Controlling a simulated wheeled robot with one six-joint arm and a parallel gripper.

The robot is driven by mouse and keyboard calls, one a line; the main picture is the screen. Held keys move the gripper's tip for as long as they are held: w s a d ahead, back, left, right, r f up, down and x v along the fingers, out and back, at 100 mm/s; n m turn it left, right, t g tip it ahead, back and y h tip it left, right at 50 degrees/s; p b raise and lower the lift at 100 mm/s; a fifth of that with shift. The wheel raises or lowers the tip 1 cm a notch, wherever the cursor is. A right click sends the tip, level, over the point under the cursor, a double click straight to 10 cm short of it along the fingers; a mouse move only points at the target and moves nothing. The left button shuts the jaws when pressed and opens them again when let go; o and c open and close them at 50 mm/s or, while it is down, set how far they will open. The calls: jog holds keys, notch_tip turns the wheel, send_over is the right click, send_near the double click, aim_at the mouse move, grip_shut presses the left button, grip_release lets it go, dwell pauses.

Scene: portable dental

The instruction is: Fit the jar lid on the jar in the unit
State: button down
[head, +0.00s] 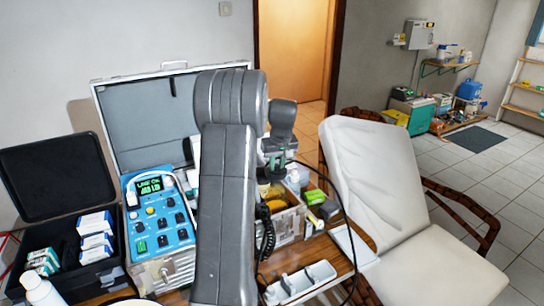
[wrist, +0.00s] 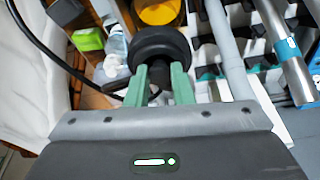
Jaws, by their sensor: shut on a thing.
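My gripper (wrist: 160,82) has green fingers, shut on the black round jar lid (wrist: 160,43) by a narrow part below its disc. In the head view my gripper (head: 273,167) is over the open unit (head: 289,224), partly hidden by my arm. A round yellow-orange thing (wrist: 160,11), perhaps the jar or its contents, shows just beyond the lid in the wrist view. It also shows below my gripper in the head view (head: 270,190). The lid covers part of it in the wrist view. I cannot tell the height gap between them.
A clear bottle (wrist: 117,45) and a green box (wrist: 88,39) stand left of the lid. Metal handpieces (wrist: 290,55) and a grey tube (wrist: 230,42) lie to the right. A blue control unit (head: 160,215), a white tray (head: 300,281) and a white chair (head: 375,180) surround the unit.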

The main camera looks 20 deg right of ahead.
aim_at(277, 172)
jog(key=shift+s+f+b, duration=0.2)
jog(key=shift+f+b, duration=0.1)
jog(key=shift+b, duration=0.1)
notch_tip(277, 172, down, 3)
jog(key=shift+f+b, duration=0.1)
jog(key=shift+b, duration=1.05)
jog(key=shift+r, duration=0.3)
jog(key=shift+f, duration=0.1)
jog(key=shift+f, duration=0.45)
jog(key=shift+f+b, duration=0.5)
jog(key=shift+f, duration=0.45)
jog(key=shift+f, duration=0.1)
jog(key=shift+f, duration=0.35)
